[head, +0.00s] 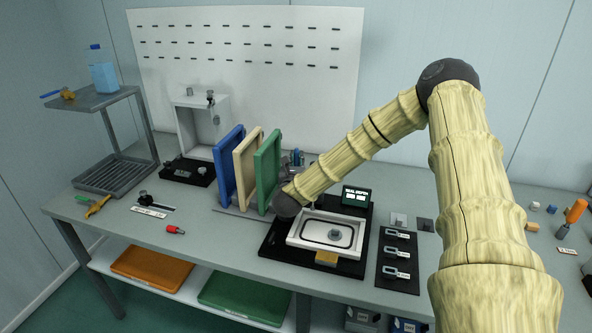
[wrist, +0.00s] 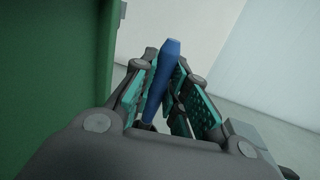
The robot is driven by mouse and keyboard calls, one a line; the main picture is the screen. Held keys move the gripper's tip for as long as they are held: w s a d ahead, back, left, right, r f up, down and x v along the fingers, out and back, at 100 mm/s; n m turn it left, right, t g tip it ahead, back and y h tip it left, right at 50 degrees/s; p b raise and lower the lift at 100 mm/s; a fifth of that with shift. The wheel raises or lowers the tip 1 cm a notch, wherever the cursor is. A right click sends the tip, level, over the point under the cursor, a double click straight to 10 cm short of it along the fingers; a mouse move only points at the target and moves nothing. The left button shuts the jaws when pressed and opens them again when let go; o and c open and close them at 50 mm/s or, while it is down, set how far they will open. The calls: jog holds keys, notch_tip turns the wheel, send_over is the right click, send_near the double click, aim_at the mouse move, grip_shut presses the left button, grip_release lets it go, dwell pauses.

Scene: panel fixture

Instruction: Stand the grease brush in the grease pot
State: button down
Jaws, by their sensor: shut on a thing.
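My gripper (wrist: 165,82) is shut on a blue tapered handle in the wrist view, which I take to be the grease brush (wrist: 171,52). The handle stands up between the teal finger pads, slightly tilted, and its lower end is hidden by the gripper. In the head view my gripper (head: 295,160) is small and partly hidden, just right of the green upright panel (head: 267,172) and behind my wrist. A bit of blue shows there, too small to make out. I cannot pick out the grease pot in either view.
Cream (head: 247,168) and blue (head: 229,166) panels stand left of the green one. The green panel's face (wrist: 50,70) is close on the left in the wrist view. A black fixture with a white frame (head: 330,217) lies in front. A pegboard (head: 250,75) stands behind.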

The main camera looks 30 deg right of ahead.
jog(key=shift+f+p, duration=0.35)
jog(key=shift+f, duration=1.65)
jog(key=shift+f, duration=0.15)
jog(key=c, duration=1.4)
grip_release()
jog(key=shift+r, duration=0.2)
jog(key=b+v, duration=0.2)
jog(key=v, duration=0.8)
jog(key=shift+s+a+f+b, duration=0.15)
jog(key=shift+s+a+b, duration=0.1)
jog(key=shift+b, duration=0.15)
jog(key=shift+s+a, duration=0.45)
jog(key=shift+s, duration=0.1)
jog(key=shift+r, duration=0.2)
